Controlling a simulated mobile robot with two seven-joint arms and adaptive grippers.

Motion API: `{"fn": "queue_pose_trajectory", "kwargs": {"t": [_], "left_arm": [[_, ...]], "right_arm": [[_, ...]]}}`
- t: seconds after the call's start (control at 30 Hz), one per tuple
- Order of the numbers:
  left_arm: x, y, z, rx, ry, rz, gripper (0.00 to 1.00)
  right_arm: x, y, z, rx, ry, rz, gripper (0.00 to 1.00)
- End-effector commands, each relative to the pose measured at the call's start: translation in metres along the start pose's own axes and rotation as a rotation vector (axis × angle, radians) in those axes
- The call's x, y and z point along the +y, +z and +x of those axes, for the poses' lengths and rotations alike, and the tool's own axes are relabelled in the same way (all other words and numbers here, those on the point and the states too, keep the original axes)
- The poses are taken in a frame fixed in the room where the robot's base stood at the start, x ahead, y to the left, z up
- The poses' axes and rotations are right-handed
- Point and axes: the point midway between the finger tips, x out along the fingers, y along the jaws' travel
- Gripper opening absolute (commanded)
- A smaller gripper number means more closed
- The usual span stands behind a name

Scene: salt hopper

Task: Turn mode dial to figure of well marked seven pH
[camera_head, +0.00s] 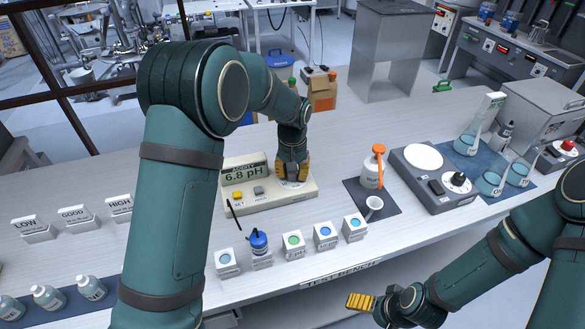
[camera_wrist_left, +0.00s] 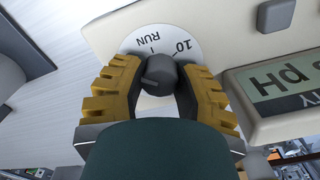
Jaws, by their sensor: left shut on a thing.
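The pH meter (camera_head: 232,203) stands on the bench and its display (camera_head: 245,173) reads 6.8 pH. The mode dial's dark knob (camera_wrist_left: 160,74) sits on a white disc with "RUN" and "10" legible; other marks are partly hidden. My left gripper (camera_head: 292,178) has its yellow fingers closed on either side of the knob, as the left wrist view shows. In the front row of wells, the middle one (camera_head: 294,245) has a green disc and a small label that seems to read 7 pH. My right gripper (camera_head: 361,301) is low at the bench's front, its finger opening unclear.
A blue-capped probe or bottle (camera_head: 259,242) stands on a well left of the green one. An orange-topped wash bottle (camera_head: 373,167) and small cup (camera_head: 373,207) stand on a dark mat. A stirrer (camera_head: 435,178) is further right. LOW, GOOD and HIGH signs stand left.

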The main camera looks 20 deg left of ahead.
Motion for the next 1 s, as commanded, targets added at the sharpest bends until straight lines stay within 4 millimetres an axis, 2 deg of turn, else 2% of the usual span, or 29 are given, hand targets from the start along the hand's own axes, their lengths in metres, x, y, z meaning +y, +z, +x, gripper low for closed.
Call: {"fn": "queue_pose_trajectory", "kwargs": {"t": [0.33, 0.9, 0.93, 1.0], "left_arm": [[0.0003, 0.0001, -0.0002, -0.001, 0.0, -0.147, 0.0], [0.0001, 0.0001, 0.0005, -0.001, 0.0, -0.176, 0.0], [0.0001, 0.0002, 0.0006, -0.001, 0.0, -0.176, 0.44], [0.0001, 0.0002, 0.0005, -0.001, 0.0, -0.175, 0.66]], "right_arm": [[-0.0027, -0.0036, -0.0074, 0.008, 0.001, 0.002, 0.92], [-0.003, -0.0042, -0.0081, 0.009, 0.001, 0.003, 0.92], [-0.003, -0.0042, -0.0081, 0.009, 0.001, 0.003, 0.92], [-0.003, -0.0042, -0.0081, 0.009, 0.001, 0.003, 0.92]]}}
